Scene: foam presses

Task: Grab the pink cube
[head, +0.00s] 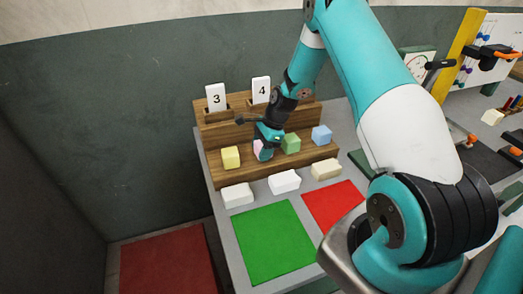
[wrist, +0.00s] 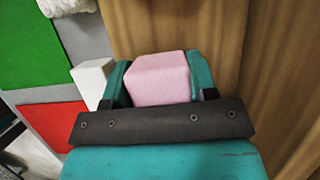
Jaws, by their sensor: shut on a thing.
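The pink cube (wrist: 160,78) sits between the two teal fingers of my gripper (wrist: 160,85) in the wrist view. The gripper is shut on it, with a finger on each side. In the head view my gripper (head: 262,148) is at the wooden step stand, and only a small part of the pink cube (head: 257,147) shows beside the fingers. Whether the cube touches the step or is just above it I cannot tell.
On the wooden stand (head: 210,143), a yellow cube (head: 231,157) is left of my gripper; a green cube (head: 291,142) and a blue cube (head: 322,135) are right. White blocks (head: 285,180) lie in front. A green mat (head: 262,240) and red mat (head: 331,205) lie on the table.

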